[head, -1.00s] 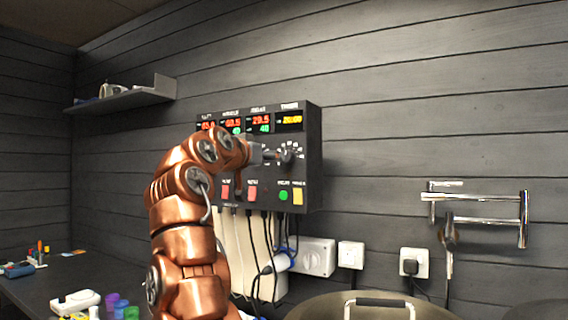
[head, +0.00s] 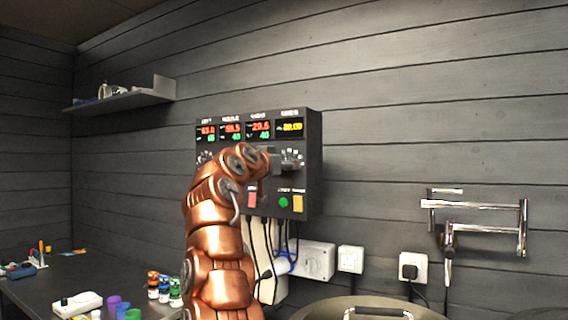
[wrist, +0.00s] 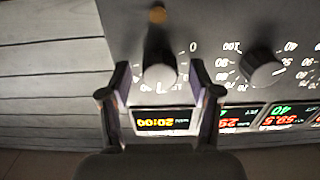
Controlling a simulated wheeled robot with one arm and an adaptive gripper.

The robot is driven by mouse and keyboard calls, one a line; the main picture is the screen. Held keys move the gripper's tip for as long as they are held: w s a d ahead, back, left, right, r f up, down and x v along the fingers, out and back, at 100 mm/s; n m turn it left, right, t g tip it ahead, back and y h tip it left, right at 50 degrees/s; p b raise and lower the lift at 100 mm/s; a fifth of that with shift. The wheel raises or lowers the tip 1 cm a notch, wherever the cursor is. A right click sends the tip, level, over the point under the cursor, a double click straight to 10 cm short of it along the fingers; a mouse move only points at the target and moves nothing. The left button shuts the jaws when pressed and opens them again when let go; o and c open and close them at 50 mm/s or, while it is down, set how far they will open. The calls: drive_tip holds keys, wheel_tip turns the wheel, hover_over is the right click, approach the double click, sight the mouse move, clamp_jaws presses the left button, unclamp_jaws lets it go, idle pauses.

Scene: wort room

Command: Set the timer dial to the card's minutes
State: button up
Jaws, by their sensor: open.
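In the wrist view the panel is upside down. My gripper (wrist: 160,80) is open, one finger on each side of the dial, with gaps showing. In the head view my gripper (head: 280,162) is in front of the timer's scale and mostly hides the dial. The timer display (head: 290,127) glows yellow; it also shows in the wrist view (wrist: 162,122) and seems to read 20:00. I cannot make out a minutes card.
A second knob (wrist: 262,68) sits beside the timer dial. A metal rack (head: 480,225) is on the wall at right.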

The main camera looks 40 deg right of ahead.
drive_tip(key=c, duration=1.1)
drive_tip(key=shift+c, duration=0.2)
drive_tip(key=shift+n, duration=0.3)
drive_tip(key=shift+s+r+n+p, duration=0.1)
drive_tip(key=shift+n+p, duration=4.55)
drive_tip(key=shift+n, duration=4.85)
